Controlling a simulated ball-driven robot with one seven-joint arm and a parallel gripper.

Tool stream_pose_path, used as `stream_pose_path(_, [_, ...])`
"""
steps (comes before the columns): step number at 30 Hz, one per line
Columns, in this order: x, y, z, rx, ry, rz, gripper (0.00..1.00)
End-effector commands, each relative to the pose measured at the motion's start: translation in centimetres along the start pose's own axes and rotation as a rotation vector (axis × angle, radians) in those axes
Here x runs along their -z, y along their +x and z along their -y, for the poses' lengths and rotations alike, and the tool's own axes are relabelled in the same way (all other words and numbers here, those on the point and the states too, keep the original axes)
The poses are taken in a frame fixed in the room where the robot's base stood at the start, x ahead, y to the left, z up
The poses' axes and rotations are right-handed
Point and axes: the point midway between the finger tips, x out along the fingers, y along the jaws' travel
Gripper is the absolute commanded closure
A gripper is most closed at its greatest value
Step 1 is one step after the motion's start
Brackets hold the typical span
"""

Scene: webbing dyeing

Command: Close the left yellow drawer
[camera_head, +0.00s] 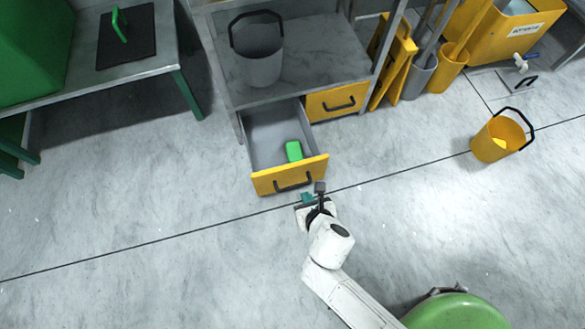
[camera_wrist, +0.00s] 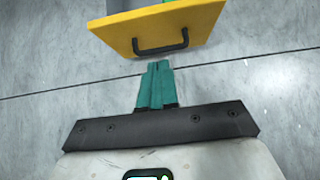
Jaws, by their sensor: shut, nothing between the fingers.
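The left yellow drawer (camera_head: 263,184) is pulled out from under the grey shelf unit, with its grey inside showing. Its front has a black handle (camera_head: 293,181). A green block (camera_head: 294,151) lies inside the drawer. In the wrist view the yellow drawer front (camera_wrist: 201,25) and its black handle (camera_wrist: 160,47) are just ahead of the fingertips. My gripper (camera_wrist: 157,66) has teal fingers shut together with nothing between them. In the head view my gripper (camera_head: 306,198) is just in front of the drawer front; whether it touches cannot be told.
The right yellow drawer (camera_head: 324,105) is shut. A grey bucket (camera_head: 259,60) stands on the shelf above. A yellow bucket (camera_head: 498,139) stands on the floor at right. A table (camera_head: 153,58) is at left. The floor around the drawer is clear.

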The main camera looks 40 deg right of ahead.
Motion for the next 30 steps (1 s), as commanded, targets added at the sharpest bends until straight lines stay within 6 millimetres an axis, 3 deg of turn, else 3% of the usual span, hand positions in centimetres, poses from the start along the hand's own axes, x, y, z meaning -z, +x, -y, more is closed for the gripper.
stream_pose_path(5, [0.2, 1.9, 0.0, 0.000, -0.008, 0.003, 1.00])
stream_pose_path(18, [0.3, 10.4, 0.1, 0.002, -0.004, 0.002, 1.00])
stream_pose_path(24, [-2.0, 12.1, 0.0, 0.000, -0.004, 0.005, 1.00])
stream_pose_path(30, [-2.8, 12.7, 0.0, 0.000, -0.004, 0.002, 1.00])
